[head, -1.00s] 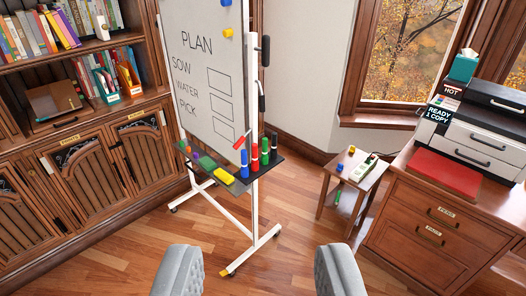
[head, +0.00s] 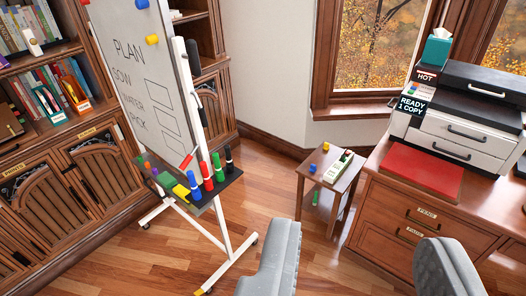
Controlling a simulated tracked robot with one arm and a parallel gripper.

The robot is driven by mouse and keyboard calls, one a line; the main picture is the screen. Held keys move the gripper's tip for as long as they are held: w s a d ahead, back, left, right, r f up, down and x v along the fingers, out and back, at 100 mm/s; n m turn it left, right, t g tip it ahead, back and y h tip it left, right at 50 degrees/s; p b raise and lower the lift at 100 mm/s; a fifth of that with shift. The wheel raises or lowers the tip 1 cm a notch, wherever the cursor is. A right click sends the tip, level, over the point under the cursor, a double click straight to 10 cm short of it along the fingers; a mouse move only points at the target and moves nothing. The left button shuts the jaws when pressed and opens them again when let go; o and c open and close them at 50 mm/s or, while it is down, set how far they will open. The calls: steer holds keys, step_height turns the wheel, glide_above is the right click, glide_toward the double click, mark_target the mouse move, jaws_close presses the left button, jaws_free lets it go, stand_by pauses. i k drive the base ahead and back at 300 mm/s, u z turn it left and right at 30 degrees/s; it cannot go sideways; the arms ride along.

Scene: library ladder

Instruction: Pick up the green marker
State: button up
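An upright green marker (head: 218,167) stands at the tray (head: 232,181) of the whiteboard, between a red marker (head: 206,176) and a black marker (head: 229,158). A blue marker (head: 194,185) stands in front of them. Another small green marker-like object (head: 316,199) is on the lower shelf of the small side table (head: 345,181). My gripper (head: 360,236) is open and empty, its two grey fingers wide apart at the bottom of the picture. It is to the right of the tray and touches neither green object.
The whiteboard (head: 135,75) stands on a white wheeled frame at left, before a bookcase (head: 105,175). At right, a wooden cabinet (head: 400,225) bears a printer (head: 465,130) and a red pad (head: 420,170). Bare floor (head: 185,245) shows around the whiteboard's feet.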

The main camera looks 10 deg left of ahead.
mark_target(216, 159)
steer(key=z, duration=0.2)
steer(key=i, duration=0.9)
steer(key=u, duration=0.7)
steer(key=i, duration=0.5)
steer(key=u, duration=0.25)
steer(key=k, duration=0.9)
steer(key=u, duration=0.15)
steer(key=i, duration=1.35)
steer(key=z, duration=0.05)
